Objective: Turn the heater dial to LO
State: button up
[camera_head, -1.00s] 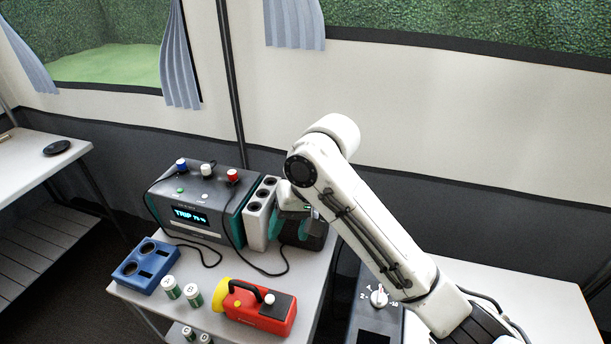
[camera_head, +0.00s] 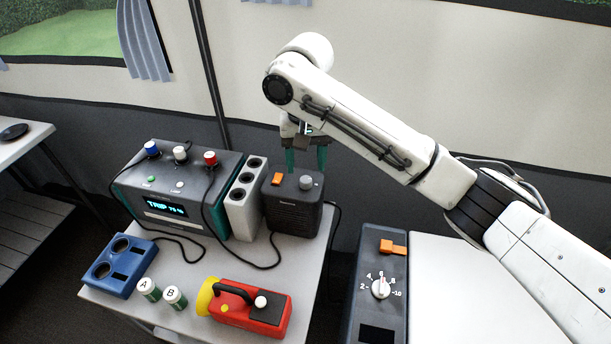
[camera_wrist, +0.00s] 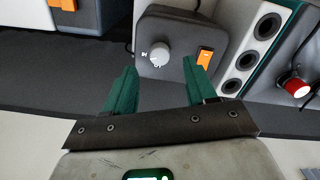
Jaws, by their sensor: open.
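The heater (camera_head: 288,215) is a dark grey box at the back right of the small table. Its grey round dial (camera_head: 306,182) sits on the top right, beside an orange switch (camera_head: 277,179). In the wrist view the heater (camera_wrist: 182,28) is ahead, with the pale dial (camera_wrist: 159,53) and small white lettering beside it, too small to read surely. The dial's setting cannot be told. My gripper (camera_head: 306,160) is open, its teal fingers behind and above the heater in the head view. In the wrist view the dial lies beyond and between the fingertips (camera_wrist: 160,68), apart from them.
A power unit (camera_head: 175,195) with cables and a white socket block (camera_head: 243,195) stand left of the heater. A dark panel with a white knob (camera_head: 380,288) is at right.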

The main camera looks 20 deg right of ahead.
aim_at(306, 179)
jog(key=shift+f, duration=2.15)
grip_shut()
